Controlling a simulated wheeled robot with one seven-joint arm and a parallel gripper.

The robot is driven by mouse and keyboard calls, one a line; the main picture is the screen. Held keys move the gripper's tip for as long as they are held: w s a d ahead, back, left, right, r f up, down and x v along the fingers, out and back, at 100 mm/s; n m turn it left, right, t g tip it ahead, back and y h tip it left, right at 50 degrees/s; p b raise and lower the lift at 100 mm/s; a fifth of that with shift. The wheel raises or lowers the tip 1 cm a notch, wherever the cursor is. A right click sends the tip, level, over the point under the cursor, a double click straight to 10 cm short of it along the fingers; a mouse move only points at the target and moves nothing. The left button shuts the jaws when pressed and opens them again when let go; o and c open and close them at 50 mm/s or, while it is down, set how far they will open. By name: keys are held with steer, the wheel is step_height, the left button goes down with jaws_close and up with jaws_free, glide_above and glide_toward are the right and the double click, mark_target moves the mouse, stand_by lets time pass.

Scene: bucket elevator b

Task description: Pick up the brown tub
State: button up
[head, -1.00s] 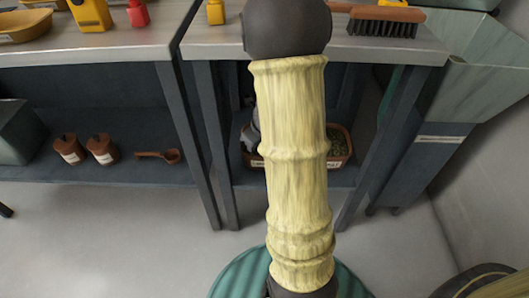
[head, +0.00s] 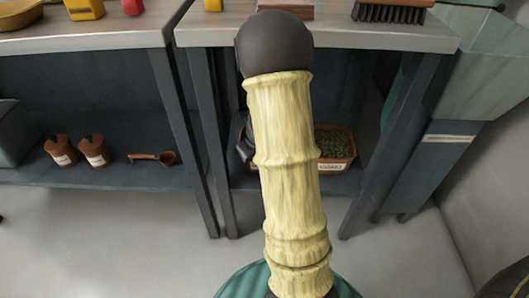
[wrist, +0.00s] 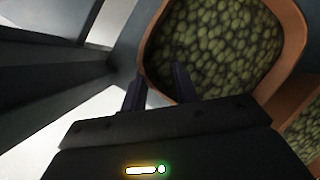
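The brown tub (head: 347,164) stands on the lower shelf under the right-hand bench in the head view. It has a pale label on its front and holds green pellets. My arm hides its left part. In the wrist view the tub's orange-brown rim (wrist: 291,30) fills the upper right, with the pellets inside it. My gripper (wrist: 159,88) is at the tub's near-left rim, its two dark fingers apart. The rim appears to pass between the fingers; contact cannot be told. My gripper is mostly hidden behind my arm in the head view.
The bench top (head: 345,36) overhangs the shelf, and bench legs (head: 386,140) stand on both sides. A second pellet-filled container (wrist: 308,128) shows at the wrist view's right edge. Two small brown jars (head: 93,152) and a scoop (head: 153,158) lie on the left shelf.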

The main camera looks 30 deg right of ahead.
mark_target(244, 164)
steer(key=b+x, duration=0.2)
steer(key=x, duration=0.1)
steer(key=a+b+x, duration=0.1)
steer(key=x, duration=0.1)
steer(key=shift+w+f, duration=0.1)
steer(key=shift+w, duration=0.05)
stand_by(0.3)
jaws_close()
steer(key=shift+d+r, duration=0.1)
steer(key=shift+r, duration=0.1)
